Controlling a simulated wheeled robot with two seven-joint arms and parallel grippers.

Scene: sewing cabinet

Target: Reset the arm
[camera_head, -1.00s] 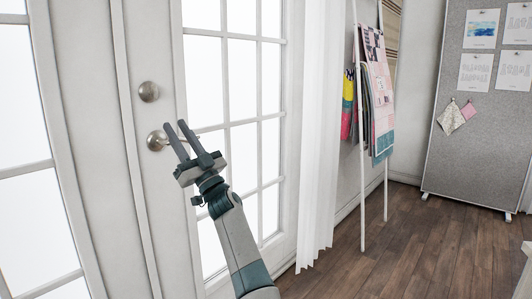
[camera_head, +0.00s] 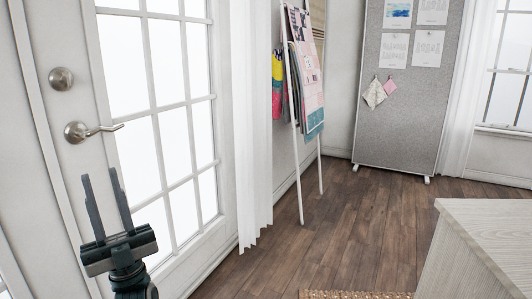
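My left gripper (camera_head: 106,190) is at the lower left of the head view, pointing up. Its two dark fingers stand apart with nothing between them, so it is open and empty. The white glazed door (camera_head: 159,110) is behind it. The door's lever handle (camera_head: 90,131) is above the fingertips in the picture, with clear space between them. A round knob (camera_head: 61,79) sits above the lever. The door looks closed. My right gripper is not in the view.
A pale wooden cabinet (camera_head: 485,238) stands at the lower right, with a patterned rug (camera_head: 355,295) beside it. A fabric rack (camera_head: 297,130) and a grey pinboard (camera_head: 402,125) stand at the back. A white curtain (camera_head: 250,130) hangs beside the door. The wooden floor (camera_head: 345,215) between is clear.

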